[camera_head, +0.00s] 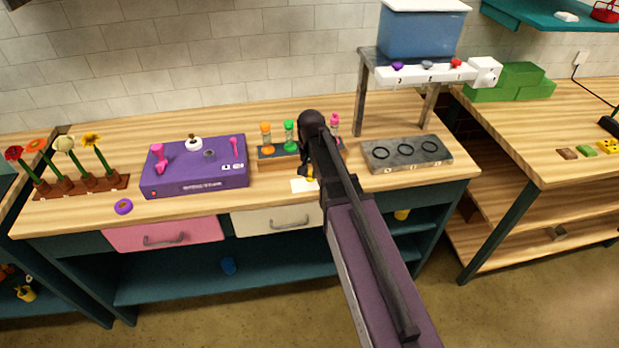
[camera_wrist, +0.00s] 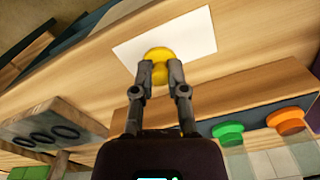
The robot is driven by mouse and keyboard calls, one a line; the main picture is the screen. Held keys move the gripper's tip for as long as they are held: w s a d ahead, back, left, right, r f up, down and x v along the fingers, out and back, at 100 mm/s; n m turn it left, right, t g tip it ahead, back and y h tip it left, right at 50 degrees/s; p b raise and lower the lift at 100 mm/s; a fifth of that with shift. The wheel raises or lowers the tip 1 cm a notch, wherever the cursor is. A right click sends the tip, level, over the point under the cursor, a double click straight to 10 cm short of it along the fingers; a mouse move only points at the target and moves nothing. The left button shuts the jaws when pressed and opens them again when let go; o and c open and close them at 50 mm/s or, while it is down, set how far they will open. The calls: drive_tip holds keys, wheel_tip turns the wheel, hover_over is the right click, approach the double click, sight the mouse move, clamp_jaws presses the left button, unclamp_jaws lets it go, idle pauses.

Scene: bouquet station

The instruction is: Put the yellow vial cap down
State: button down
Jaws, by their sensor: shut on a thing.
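The yellow vial cap (camera_wrist: 159,53) is held between the fingertips of my gripper (camera_wrist: 160,72). The gripper is shut on it. In the wrist view the cap overlaps the edge of a white sheet of paper (camera_wrist: 190,32) on the wooden counter. In the head view the cap (camera_head: 310,175) shows as a small yellow spot below my dark gripper, by the upper right of the sheet (camera_head: 301,186). I cannot tell whether the cap touches the sheet or hangs above it.
A vial rack (camera_head: 268,152) with orange (camera_head: 266,131), green (camera_head: 289,130) and pink (camera_head: 334,122) topped vials stands behind, partly hidden by my arm. A purple machine (camera_head: 195,175) stands left.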

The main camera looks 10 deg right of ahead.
sight(310, 177)
drive_tip(key=shift+w, duration=0.55)
drive_tip(key=shift+w+f+b, duration=0.15)
drive_tip(key=shift+f+b, duration=1.7)
drive_tip(key=shift+f, duration=0.15)
drive_tip(key=c, duration=0.7)
unclamp_jaws()
drive_tip(key=shift+o, duration=0.2)
drive_tip(key=shift+r, duration=0.25)
wheel_tip(310, 177, up, 12)
drive_tip(key=p, duration=1.2)
drive_tip(key=shift+f, duration=0.1)
